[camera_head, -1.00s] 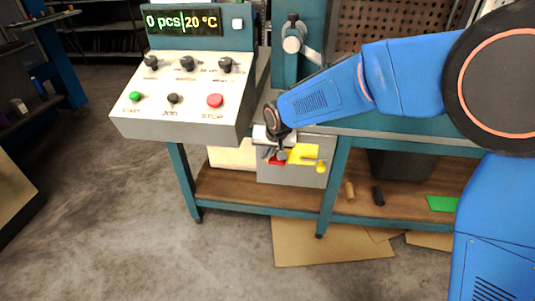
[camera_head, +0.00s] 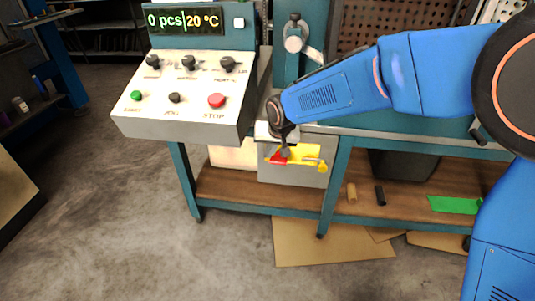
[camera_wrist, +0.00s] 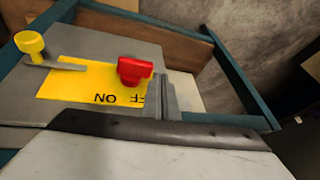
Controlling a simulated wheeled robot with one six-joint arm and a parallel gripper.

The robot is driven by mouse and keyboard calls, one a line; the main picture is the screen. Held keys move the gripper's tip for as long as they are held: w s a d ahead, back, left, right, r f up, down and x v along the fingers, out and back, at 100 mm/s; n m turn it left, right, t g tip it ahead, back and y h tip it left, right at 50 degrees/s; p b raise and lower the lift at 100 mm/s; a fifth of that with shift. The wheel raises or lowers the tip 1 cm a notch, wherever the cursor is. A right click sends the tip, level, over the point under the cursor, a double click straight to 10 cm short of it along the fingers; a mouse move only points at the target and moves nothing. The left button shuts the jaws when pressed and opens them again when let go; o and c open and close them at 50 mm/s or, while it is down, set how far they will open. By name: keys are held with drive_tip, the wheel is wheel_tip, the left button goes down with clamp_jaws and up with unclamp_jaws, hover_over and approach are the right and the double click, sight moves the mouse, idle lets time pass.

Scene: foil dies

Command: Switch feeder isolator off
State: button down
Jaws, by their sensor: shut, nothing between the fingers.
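The feeder isolator is a grey box (camera_head: 292,175) under the bench, with a yellow plate (camera_head: 305,152) and a red handle (camera_head: 277,159). In the wrist view the red handle (camera_wrist: 134,71) stands on the yellow plate (camera_wrist: 75,80), which reads ON, with OFF partly covered. My gripper (camera_head: 285,153) is shut and empty at the box front, overlapping the handle in the head view. In the wrist view its fingers (camera_wrist: 162,92) are just right of the red handle; whether they touch it I cannot tell. A yellow knob (camera_wrist: 30,43) sits at the plate's other end.
The control panel (camera_head: 190,90) with several knobs and a red stop button (camera_head: 216,101) stands at upper left. The bench's teal leg (camera_head: 334,185) is right of the box. A lower wooden shelf (camera_head: 240,192) runs beneath.

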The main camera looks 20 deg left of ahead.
drive_tip(key=v, duration=1.4)
drive_tip(key=shift+d+r, duration=0.2)
drive_tip(key=shift+r, duration=0.2)
drive_tip(key=s+d+r+m+t+h, duration=0.1)
drive_tip(key=d+r, duration=0.1)
drive_tip(key=d, duration=1.4)
drive_tip(key=s+d+r+m+h, duration=0.1)
drive_tip(key=d+r, duration=0.1)
drive_tip(key=d, duration=1.3)
drive_tip(key=s+d+f+m+h, duration=0.1)
drive_tip(key=s+d+f, duration=0.2)
drive_tip(key=s+d, duration=0.6)
drive_tip(key=s+d+f+m, duration=0.2)
drive_tip(key=s+d+f, duration=0.1)
drive_tip(key=s+d, duration=0.6)
drive_tip(key=shift+s+d+f+h, duration=0.35)
drive_tip(key=shift+d+h, duration=0.05)
drive_tip(key=shift+d, duration=1.6)
